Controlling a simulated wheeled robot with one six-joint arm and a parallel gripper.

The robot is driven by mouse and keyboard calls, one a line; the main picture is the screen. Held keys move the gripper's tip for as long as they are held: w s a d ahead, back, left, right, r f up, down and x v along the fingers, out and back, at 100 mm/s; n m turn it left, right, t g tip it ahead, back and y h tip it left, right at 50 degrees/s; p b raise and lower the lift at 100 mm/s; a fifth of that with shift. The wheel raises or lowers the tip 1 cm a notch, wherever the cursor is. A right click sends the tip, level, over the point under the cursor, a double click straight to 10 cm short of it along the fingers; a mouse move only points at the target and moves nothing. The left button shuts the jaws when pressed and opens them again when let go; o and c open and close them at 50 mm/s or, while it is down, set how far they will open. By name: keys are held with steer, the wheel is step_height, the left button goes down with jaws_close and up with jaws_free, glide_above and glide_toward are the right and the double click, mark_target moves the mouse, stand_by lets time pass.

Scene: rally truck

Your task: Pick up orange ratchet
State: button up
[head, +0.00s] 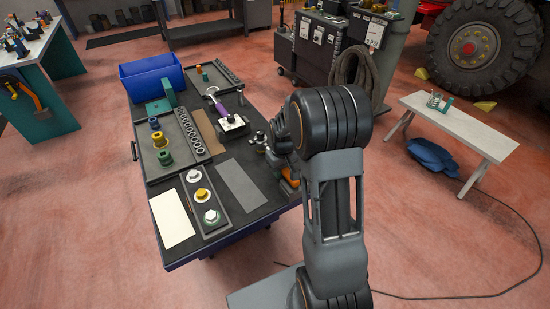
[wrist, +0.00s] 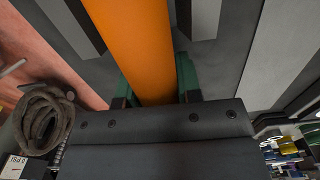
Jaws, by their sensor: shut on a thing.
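The orange ratchet shows in the wrist view as a thick smooth orange bar (wrist: 135,45). It runs from the top edge down between the two green fingers of my gripper (wrist: 156,88). My gripper is shut on this bar. The rest of the ratchet is out of the wrist view. In the head view a small orange patch (head: 289,181) shows at the table's right edge, beside my arm. My arm hides most of the gripper there, and I cannot tell whether the ratchet touches the table.
The dark work table (head: 238,153) carries a blue bin (head: 152,79), a socket tray (head: 152,166), a tray with three large nuts (head: 230,224) and a purple-handled tool (head: 221,109). A grey cart (head: 318,48) stands behind.

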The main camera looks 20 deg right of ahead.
jaws_close()
steer(key=shift+r, duration=0.1)
steer(key=shift+r, duration=0.5)
step_height(320, 180, up, 2)
steer(key=shift+r, duration=0.15)
steer(key=s+a+r+b, duration=0.2)
steer(key=a+r, duration=0.7)
steer(key=a, duration=0.5)
steer(key=shift+r, duration=0.3)
